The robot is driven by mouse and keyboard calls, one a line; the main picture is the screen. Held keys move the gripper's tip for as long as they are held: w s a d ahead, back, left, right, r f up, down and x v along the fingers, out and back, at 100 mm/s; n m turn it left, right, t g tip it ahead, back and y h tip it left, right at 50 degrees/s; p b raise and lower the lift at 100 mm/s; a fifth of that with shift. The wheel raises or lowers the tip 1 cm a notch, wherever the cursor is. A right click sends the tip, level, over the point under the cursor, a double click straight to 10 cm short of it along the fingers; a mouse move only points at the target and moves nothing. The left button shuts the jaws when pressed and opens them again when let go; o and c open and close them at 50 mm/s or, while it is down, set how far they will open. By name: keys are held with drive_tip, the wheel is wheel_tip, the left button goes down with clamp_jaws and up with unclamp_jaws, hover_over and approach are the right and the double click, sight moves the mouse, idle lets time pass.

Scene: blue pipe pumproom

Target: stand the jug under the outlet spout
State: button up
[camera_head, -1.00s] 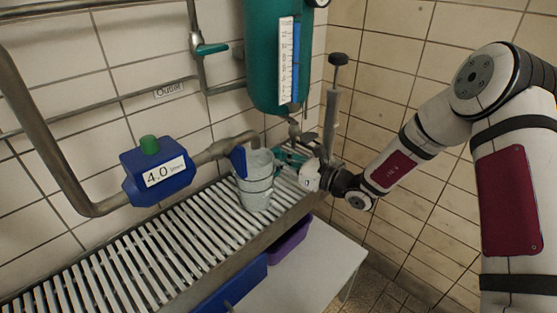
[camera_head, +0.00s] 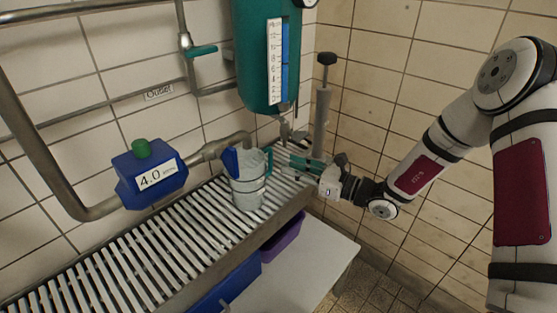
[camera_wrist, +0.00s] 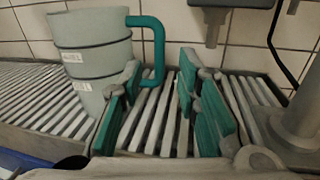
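The pale grey jug (camera_head: 249,190) with dark bands stands upright on the slatted grating. Its green handle (camera_head: 268,163) faces my gripper. My gripper (camera_wrist: 163,108) is open and empty, with green finger pads wide apart over the slats.
The grating (camera_head: 160,245) extends left and is clear there. A blue meter (camera_head: 150,175) marked 4.0 sits on the outlet pipe. A green tank (camera_head: 258,60) hangs above right, with a grey upright pump (camera_head: 322,120) behind my gripper. A purple bin (camera_head: 284,237) is below.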

drive_tip(key=shift+v, duration=2.1)
drive_tip(key=s+a+r+n+g+h, duration=0.1)
drive_tip(key=s+r+n+g+h, duration=0.1)
drive_tip(key=s+r+n+g, duration=0.55)
drive_tip(key=s+a+r+n+g+h, duration=0.1)
drive_tip(key=s+r+n+g+h, duration=0.2)
drive_tip(key=s+r+n, duration=0.75)
drive_tip(key=s+d+f+n+t+h, duration=0.2)
drive_tip(key=s+d+n+h, duration=0.3)
drive_tip(key=s+d+h, duration=0.6)
drive_tip(key=s+d+t, duration=0.1)
drive_tip(key=s+d, duration=0.6)
drive_tip(key=s, duration=0.4)
drive_tip(key=shift+a+t, duration=0.1)
drive_tip(key=shift+t, duration=0.15)
